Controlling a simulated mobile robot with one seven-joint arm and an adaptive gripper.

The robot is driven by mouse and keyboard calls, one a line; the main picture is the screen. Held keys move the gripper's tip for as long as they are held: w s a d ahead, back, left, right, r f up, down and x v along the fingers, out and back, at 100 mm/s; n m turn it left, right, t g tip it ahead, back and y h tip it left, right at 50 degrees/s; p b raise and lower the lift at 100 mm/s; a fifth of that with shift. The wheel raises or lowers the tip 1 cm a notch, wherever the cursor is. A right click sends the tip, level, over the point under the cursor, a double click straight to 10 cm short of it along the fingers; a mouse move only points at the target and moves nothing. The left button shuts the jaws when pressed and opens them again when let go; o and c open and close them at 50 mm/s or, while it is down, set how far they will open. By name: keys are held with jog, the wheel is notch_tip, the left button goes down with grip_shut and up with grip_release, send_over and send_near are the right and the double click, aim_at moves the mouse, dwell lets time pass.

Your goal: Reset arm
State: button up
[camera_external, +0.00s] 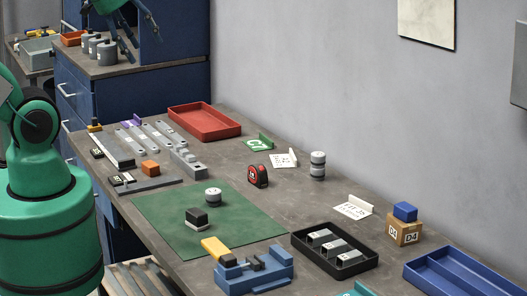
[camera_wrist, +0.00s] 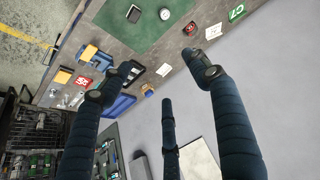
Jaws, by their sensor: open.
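My gripper (camera_external: 128,30) is at the top left of the external view, high above the blue cabinet at the back and well away from the bench. Its dark fingers are spread. In the wrist view my gripper (camera_wrist: 158,66) shows its fingers wide apart with nothing between them. Several grey metal brackets (camera_external: 153,135) lie in the left part of the bench. Three more grey pieces sit in a black tray (camera_external: 364,262) at the front.
A green mat (camera_external: 160,212) carries a dark block and a round grey weight (camera_external: 213,197). A red tray (camera_external: 207,121), a tape measure (camera_external: 257,176), a wooden cube (camera_external: 404,231), a blue vise (camera_external: 250,277) and a blue tray (camera_external: 462,269) stand around it. The wall runs behind.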

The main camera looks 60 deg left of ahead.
notch_tip(320, 180, down, 6)
jog(key=b, duration=0.5)
